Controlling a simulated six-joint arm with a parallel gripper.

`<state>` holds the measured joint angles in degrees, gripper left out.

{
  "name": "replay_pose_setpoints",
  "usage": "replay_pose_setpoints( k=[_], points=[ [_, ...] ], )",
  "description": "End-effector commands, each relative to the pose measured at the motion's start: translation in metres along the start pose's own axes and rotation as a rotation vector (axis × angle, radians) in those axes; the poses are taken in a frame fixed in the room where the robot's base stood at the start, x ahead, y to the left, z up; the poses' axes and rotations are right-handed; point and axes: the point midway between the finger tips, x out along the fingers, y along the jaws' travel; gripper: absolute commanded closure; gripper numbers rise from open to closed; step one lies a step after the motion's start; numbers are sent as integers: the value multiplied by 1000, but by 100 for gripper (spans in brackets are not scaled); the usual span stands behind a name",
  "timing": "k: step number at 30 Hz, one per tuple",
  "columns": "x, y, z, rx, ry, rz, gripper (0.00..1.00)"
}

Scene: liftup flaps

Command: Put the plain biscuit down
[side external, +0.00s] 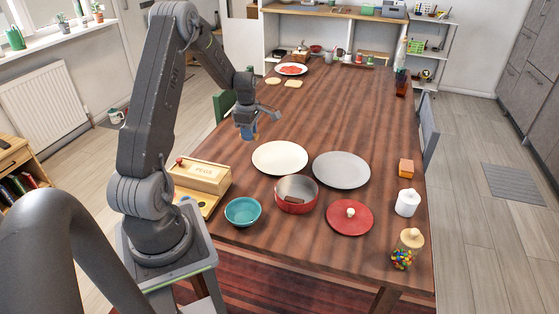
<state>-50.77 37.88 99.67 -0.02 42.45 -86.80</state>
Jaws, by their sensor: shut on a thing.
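My gripper (249,132) hangs over the table, behind and left of the white plate (280,158). It is shut on a small blue thing (250,136) and holds it above the tabletop. The thing is too small to tell whether it is the plain biscuit. The white plate and a grey plate (341,170) lie side by side and show nothing on them. A wooden box (202,174) with lettering on its front and a red knob stands at the left edge.
A teal bowl (242,211), red pot (296,194), red lid (349,217) and candy jar (406,249) stand near the front. A white jar (407,203) and orange block (406,168) are at right. The middle of the wooden table (335,115) is clear.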

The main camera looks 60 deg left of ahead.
Motion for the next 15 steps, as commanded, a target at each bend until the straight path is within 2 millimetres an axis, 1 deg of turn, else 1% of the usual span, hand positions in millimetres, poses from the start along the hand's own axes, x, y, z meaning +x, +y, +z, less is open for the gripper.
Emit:
replay_pose_setpoints(
  k=[1,2,3,5,8,15],
  points=[
    [0,8,-10,-8,0,1,98],
    [0,11,-13,-9,0,0,98],
    [0,14,-16,-11,0,-1,98],
    [2,18,-15,-11,0,-1,98],
    [11,24,-2,-8,0,-3,98],
    [43,40,48,-7,0,-3,98]
  ],
)
